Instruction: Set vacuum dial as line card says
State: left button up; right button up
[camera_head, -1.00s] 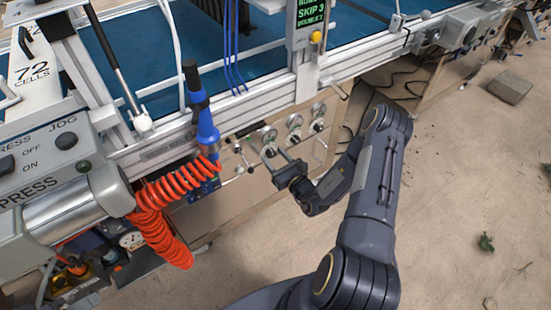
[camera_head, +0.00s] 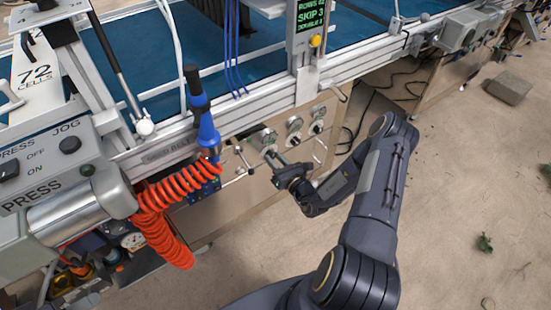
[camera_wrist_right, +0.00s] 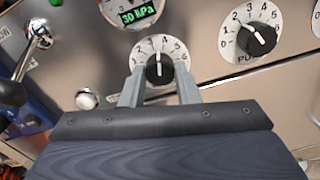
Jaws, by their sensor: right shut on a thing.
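In the right wrist view, a black knob (camera_wrist_right: 158,72) sits on a round white dial (camera_wrist_right: 139,52) with numbers around its rim. Its white mark stands about upright, near the 3 and 4. My right gripper (camera_wrist_right: 160,91) is shut on this knob, one finger on each side. The fingers and palm hide the dial's lower part and any label there. A gauge above it has a green readout (camera_wrist_right: 138,14) of 30 kPa. In the head view, my right gripper (camera_head: 273,168) is at the front panel (camera_head: 235,200). I cannot identify the line card. My left gripper is not in view.
A neighbouring dial (camera_wrist_right: 251,40) is right of the held knob. A silver button (camera_wrist_right: 87,99) and a ball-ended lever (camera_wrist_right: 38,38) are left. In the head view, an orange coiled hose (camera_head: 165,225) hangs left of my gripper. A green display (camera_head: 311,18) shows SKIP 3.

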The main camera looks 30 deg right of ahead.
jog(key=shift+m+p, duration=0.35)
jog(key=shift+m, duration=0.95)
jog(key=o, duration=1)
jog(key=shift+c, duration=0.2)
jog(key=s+p, duration=0.1)
jog(key=s, duration=0.7)
jog(key=shift+d, duration=0.3)
jog(key=shift+w, duration=0.1)
